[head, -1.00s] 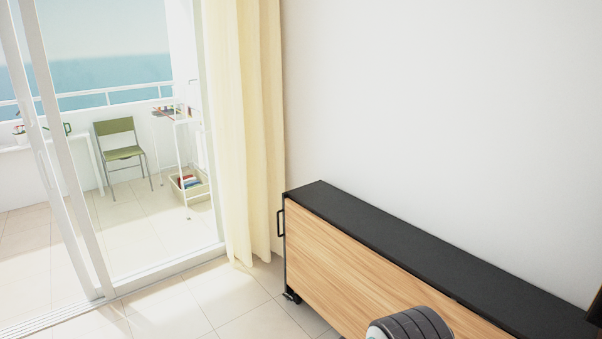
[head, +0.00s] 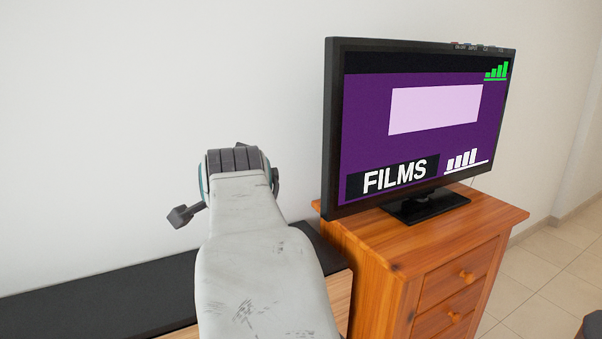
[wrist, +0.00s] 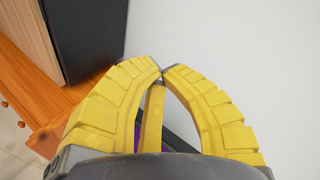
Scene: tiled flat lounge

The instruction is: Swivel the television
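The television (head: 420,125) stands on an orange wooden drawer cabinet (head: 400,235) in the head view. Its lit purple screen shows "FILMS", and its black foot (head: 428,207) rests on the cabinet top. The screen faces the right front, with its left edge nearest my arm. My gripper (wrist: 161,72) has yellow ribbed fingers whose tips come together in the wrist view, with nothing seen held between the tips. A sliver of purple screen (wrist: 139,137) shows between the fingers. In the head view my arm is left of the television, and the gripper is hidden.
A low black-topped cabinet (head: 90,300) runs along the white wall left of the drawer cabinet, under my arm. The drawer cabinet has round knobs. Tiled floor (head: 545,265) is open to the right. A dark object (head: 592,326) shows at the lower right edge.

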